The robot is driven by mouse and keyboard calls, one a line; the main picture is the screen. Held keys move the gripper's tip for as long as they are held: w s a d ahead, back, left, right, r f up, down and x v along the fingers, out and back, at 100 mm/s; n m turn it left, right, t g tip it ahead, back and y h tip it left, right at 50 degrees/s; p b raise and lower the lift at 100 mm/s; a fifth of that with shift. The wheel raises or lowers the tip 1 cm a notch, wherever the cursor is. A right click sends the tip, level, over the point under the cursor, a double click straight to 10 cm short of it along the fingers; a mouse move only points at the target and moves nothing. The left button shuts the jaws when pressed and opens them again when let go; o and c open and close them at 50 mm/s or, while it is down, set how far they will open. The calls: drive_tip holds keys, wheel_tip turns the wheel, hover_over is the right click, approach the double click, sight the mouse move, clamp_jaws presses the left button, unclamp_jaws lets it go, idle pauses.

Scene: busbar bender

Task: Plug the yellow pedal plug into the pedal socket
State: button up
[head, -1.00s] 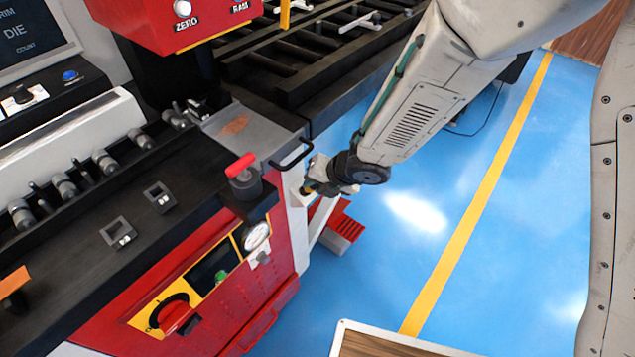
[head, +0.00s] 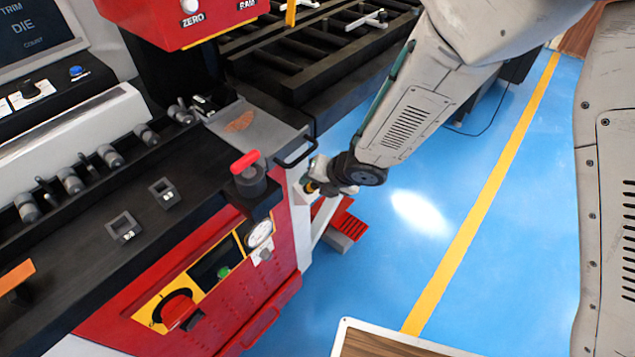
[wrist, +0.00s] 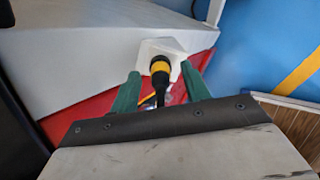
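The yellow pedal plug (wrist: 160,67) has a black body with a yellow band, and a black cable runs from it towards my wrist. Its far end meets a white angular block (wrist: 174,48) on the machine's side. That block appears to be the pedal socket, but its opening is hidden, so I cannot tell how deep the plug sits. My gripper (wrist: 160,72) has its green fingers apart, one on each side of the plug, with visible gaps. In the head view my gripper (head: 318,188) is at the machine's right side, with a small yellow bit showing beside it.
A red pedal (head: 347,228) is on the blue floor below my gripper. A black handle (head: 296,152) and a red-topped knob (head: 246,165) are on the machine close by. A wood-topped surface (head: 375,343) is at the bottom. Blue floor is open to the right.

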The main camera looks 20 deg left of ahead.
drive_tip(key=v, duration=0.7)
drive_tip(key=shift+d+r, duration=0.25)
drive_tip(key=shift+r, duration=0.05)
